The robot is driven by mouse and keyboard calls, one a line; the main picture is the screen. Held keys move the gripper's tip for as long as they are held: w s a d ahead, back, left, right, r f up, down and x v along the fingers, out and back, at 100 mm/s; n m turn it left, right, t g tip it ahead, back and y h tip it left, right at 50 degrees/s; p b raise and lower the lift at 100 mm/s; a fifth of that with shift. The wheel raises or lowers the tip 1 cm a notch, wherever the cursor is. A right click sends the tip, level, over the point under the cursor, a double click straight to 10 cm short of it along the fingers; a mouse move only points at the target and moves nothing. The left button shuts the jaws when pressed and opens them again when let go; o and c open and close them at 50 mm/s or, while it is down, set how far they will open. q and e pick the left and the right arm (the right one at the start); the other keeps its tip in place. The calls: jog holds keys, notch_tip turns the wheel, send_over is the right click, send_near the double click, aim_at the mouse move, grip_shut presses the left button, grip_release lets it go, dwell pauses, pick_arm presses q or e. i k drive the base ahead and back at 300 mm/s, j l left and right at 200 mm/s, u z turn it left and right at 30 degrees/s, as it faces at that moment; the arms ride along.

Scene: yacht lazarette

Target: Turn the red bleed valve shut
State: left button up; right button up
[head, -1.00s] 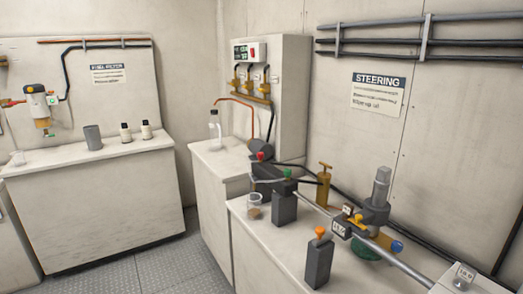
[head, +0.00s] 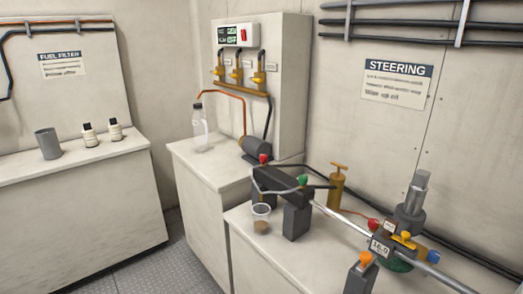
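A red knob (head: 263,159) stands on top of the far end of a dark hydraulic cylinder (head: 285,182) on the right bench. A green knob (head: 302,180) stands at the cylinder's near end. Another small red knob (head: 373,224) sits near the grey upright unit by the rod. I cannot tell from the knobs whether a valve is open or shut. A clear cup (head: 261,222) with brownish contents stands beside the cylinder, below the far red knob. Neither of my grippers is in view.
A brass hand pump (head: 337,186) stands behind the cylinder. An orange-topped grey post (head: 361,273) is at the bench front. The floor (head: 150,270) at lower left is clear.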

aim_at(263, 158)
jog(key=i+j+z, duration=0.2)
jog(key=i+j, duration=0.2)
jog(key=j, duration=0.25)
jog(key=i+j+z, duration=0.1)
jog(key=i+j, duration=0.25)
jog(key=j, duration=0.3)
jog(key=i+j+z, duration=0.15)
jog(key=j, duration=0.2)
